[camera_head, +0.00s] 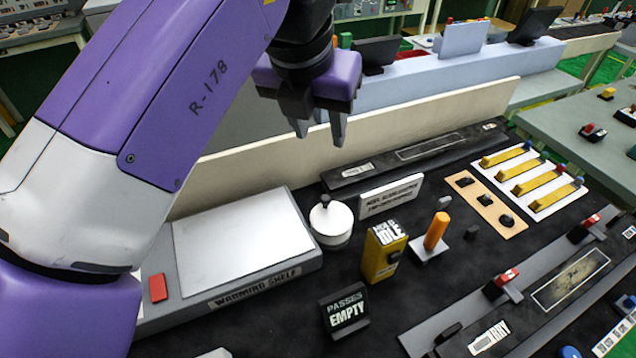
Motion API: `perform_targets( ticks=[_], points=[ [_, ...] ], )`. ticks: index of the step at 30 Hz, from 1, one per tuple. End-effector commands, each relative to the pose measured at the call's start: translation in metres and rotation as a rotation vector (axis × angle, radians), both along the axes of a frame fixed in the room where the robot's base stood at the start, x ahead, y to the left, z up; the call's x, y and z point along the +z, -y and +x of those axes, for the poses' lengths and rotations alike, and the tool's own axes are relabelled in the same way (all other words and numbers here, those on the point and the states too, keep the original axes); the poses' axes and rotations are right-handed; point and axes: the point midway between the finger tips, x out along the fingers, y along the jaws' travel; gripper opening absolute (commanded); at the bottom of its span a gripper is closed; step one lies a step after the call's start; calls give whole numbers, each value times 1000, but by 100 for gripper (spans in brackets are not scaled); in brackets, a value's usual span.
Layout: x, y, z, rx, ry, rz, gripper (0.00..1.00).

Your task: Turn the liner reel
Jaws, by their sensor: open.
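A white round drum with a black knob on top (330,220), which looks like the liner reel, stands upright on the black work surface (290,325) beside the warming shelf.
The grey warming shelf (255,280) with a red button (158,287) lies left. A yellow box (382,252), a "PASSES EMPTY" sign (345,310) and an orange cylinder (436,231) stand near the drum. A cream wall (240,175) runs behind. Yellow bars (530,182) lie on a white board at right.

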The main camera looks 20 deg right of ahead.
Motion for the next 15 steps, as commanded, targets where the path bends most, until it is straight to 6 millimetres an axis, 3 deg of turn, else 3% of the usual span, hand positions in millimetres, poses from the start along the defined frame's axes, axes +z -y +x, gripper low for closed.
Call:
perform_targets(
  ticks=[15],
  points=[
    [-34,0,0,0,0,0,41]
  ],
)
